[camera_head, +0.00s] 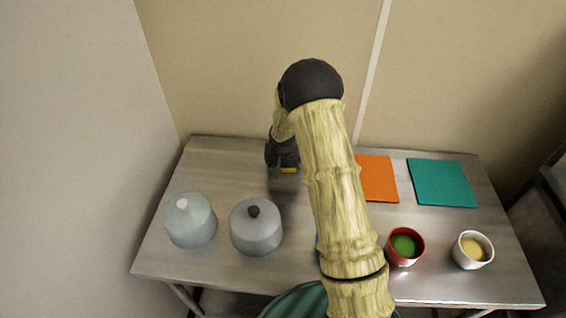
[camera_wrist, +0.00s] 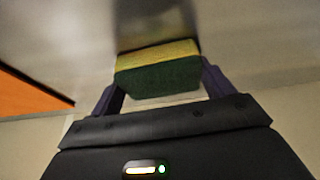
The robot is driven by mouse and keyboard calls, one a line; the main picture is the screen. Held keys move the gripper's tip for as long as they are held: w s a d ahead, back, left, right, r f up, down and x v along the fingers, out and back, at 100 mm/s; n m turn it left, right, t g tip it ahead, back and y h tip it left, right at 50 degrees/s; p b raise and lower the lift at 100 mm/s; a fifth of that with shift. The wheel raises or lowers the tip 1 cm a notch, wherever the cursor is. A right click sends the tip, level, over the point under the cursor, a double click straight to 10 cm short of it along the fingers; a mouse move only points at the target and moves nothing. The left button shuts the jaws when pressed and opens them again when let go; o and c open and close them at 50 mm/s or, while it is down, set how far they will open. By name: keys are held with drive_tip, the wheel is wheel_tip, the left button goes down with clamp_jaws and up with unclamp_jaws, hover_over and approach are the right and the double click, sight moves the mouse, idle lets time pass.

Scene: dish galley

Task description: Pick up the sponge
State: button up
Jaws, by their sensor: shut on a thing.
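The sponge (camera_wrist: 157,78) has a yellow layer and a dark green layer. In the wrist view it sits between the two fingers of my gripper (camera_wrist: 160,88), which is shut on it. In the head view a small yellow bit of the sponge (camera_head: 289,170) shows just below my gripper (camera_head: 285,166), near the back of the metal table. My gripper hides most of the sponge there. A shadow lies on the table in front of it; I cannot tell for sure how far the sponge is above the surface.
The metal table (camera_head: 220,170) bears a pale blue dome (camera_head: 190,222) and a grey dome with a black knob (camera_head: 256,230) at front left. An orange mat (camera_head: 377,180) and a teal mat (camera_head: 442,183) lie at back right. A red cup (camera_head: 404,258) and a white cup (camera_head: 486,243) stand front right.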

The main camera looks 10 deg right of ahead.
wheel_tip(320, 180, up, 10)
drive_tip(key=b, duration=0.1)
idle(0.4)
